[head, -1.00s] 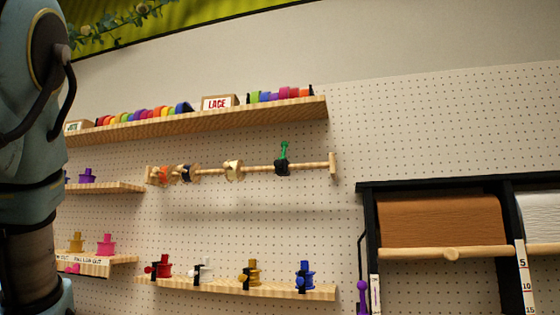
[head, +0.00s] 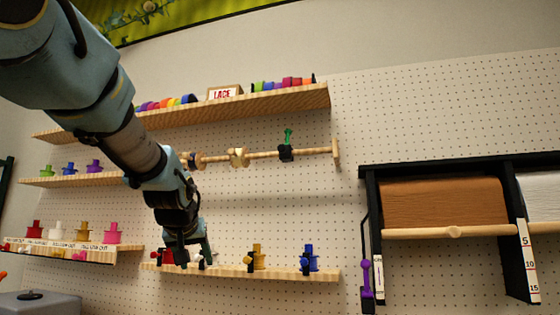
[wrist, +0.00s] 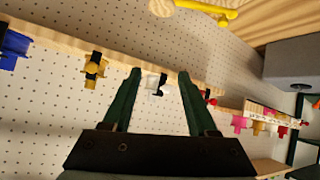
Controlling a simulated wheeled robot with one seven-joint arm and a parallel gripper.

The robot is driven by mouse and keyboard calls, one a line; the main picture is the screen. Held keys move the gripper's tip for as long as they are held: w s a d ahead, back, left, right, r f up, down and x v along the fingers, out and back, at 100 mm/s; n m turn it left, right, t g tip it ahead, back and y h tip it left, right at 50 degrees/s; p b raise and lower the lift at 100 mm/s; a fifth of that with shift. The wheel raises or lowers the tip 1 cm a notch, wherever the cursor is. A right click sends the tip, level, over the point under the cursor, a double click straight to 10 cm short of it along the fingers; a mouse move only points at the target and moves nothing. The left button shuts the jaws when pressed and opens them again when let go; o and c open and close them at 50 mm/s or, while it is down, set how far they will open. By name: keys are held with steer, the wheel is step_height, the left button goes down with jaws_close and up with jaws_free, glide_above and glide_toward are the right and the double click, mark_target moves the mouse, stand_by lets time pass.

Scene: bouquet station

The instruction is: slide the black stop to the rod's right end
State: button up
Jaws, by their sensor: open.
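The black stop (head: 286,153), with a green upright handle (head: 288,136), sits on the wooden rod (head: 262,155) in the head view. It is right of the rod's middle, with a short bare stretch between it and the rod's right end (head: 336,153). My gripper (head: 187,262) is low and to the left, in front of the lower spool shelf, well away from the stop. In the wrist view my gripper (wrist: 160,76) is open and empty, with a white spool (wrist: 157,84) showing between its fingers. The stop is not recognisable in the wrist view.
Pale wooden rings (head: 239,158) hang on the rod left of the stop. The lower shelf (head: 285,272) holds yellow (head: 258,256) and blue (head: 310,257) spools. A ribbon shelf (head: 270,104) runs above the rod. A black-framed paper rack (head: 368,220) stands at the right.

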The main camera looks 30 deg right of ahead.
steer(key=s+d+r+m+t+h+b, duration=0.1)
steer(key=s+d+r+h, duration=0.2)
steer(key=r, duration=0.5)
steer(key=s+d+r+t+h+b, duration=0.1)
steer(key=s+d+r, duration=0.1)
steer(key=d+r, duration=0.45)
steer(key=m+t+h, duration=0.1)
steer(key=h, duration=0.2)
glide_toward(281, 147)
steer(key=p+x, duration=0.1)
steer(key=x, duration=0.7)
steer(key=shift+w+d+p, duration=0.3)
steer(key=shift+p, duration=0.05)
steer(key=shift+c, duration=0.3)
jaws_close()
steer(key=shift+f, duration=0.1)
